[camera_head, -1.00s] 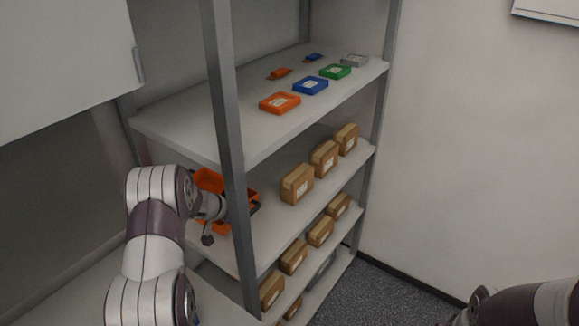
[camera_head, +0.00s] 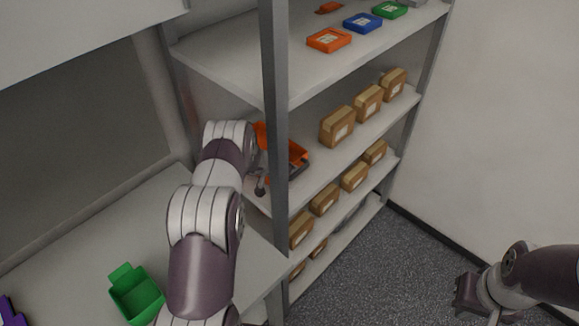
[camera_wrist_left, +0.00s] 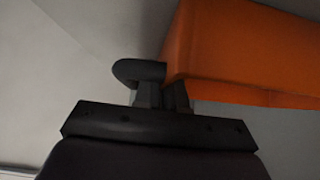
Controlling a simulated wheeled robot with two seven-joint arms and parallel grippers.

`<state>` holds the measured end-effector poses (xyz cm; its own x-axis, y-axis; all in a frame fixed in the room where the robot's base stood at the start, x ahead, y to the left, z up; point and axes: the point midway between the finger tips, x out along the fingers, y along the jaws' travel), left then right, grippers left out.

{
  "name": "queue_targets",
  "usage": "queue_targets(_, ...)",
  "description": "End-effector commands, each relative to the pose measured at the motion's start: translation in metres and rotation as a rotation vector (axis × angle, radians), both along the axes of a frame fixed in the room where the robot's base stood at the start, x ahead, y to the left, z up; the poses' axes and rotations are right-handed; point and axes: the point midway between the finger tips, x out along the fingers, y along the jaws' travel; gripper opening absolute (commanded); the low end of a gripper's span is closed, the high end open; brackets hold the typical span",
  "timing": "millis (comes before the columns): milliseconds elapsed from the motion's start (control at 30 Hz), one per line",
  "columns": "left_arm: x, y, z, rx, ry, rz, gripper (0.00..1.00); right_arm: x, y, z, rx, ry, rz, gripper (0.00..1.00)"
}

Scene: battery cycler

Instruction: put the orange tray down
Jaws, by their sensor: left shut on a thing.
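The orange tray (camera_head: 296,156) is at the middle shelf level, partly hidden behind the shelf's front post. It also shows large at the upper right of the left wrist view (camera_wrist_left: 245,45). My left gripper (camera_wrist_left: 160,82) is shut on the tray's edge. In the head view, my left arm and the post hide most of this gripper. I cannot tell whether the tray touches the shelf board (camera_head: 318,172) or hangs just above it. My right gripper (camera_head: 468,296) is low at the right, over the floor, away from the shelf; its jaws are too unclear to read.
Brown boxes (camera_head: 337,126) stand right of the tray on the same shelf, with more below. The shelf above holds an orange case (camera_head: 328,40), a blue one (camera_head: 362,23) and a green one (camera_head: 390,10). The grey post (camera_head: 276,130) stands close by. A green bin (camera_head: 135,295) is at lower left.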

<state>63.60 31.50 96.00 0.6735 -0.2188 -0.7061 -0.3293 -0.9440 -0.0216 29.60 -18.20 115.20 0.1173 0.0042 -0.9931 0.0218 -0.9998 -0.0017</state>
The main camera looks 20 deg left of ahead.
Motion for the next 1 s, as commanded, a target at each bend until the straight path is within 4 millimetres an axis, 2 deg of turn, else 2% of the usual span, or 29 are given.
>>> queue_targets(133, 0.001, 0.000, -0.003, 0.001, -0.003, -0.001, 0.00, 0.000, 0.000, -0.004, 0.000, 0.000, 0.000, 0.00)
queue_targets(200, 0.000, 0.000, -0.004, 0.000, 0.000, 0.000, 0.26, 0.000, 0.000, -0.003, 0.000, 0.000, 0.000, 0.00)
queue_targets(233, 0.000, 0.000, -0.003, 0.000, 0.000, 0.000, 0.35, 0.000, 0.000, -0.003, 0.000, 0.000, 0.000, 0.00)
queue_targets(500, 0.000, 0.000, -0.003, 0.000, 0.000, 0.000, 0.35, 0.000, 0.000, -0.002, 0.000, 0.000, 0.000, 0.00)
queue_targets(633, -0.001, 0.000, 0.003, 0.000, 0.000, 0.000, 0.35, 0.000, 0.000, 0.001, 0.000, 0.000, 0.000, 0.00)
queue_targets(767, -0.013, 0.006, 0.015, 0.000, 0.000, 0.003, 0.35, 0.000, 0.000, -0.004, 0.000, 0.000, 0.000, 0.00)
queue_targets(1000, -0.050, 0.018, 0.053, 0.001, -0.001, 0.003, 0.35, 0.000, 0.000, -0.011, 0.000, 0.000, 0.000, 0.00)
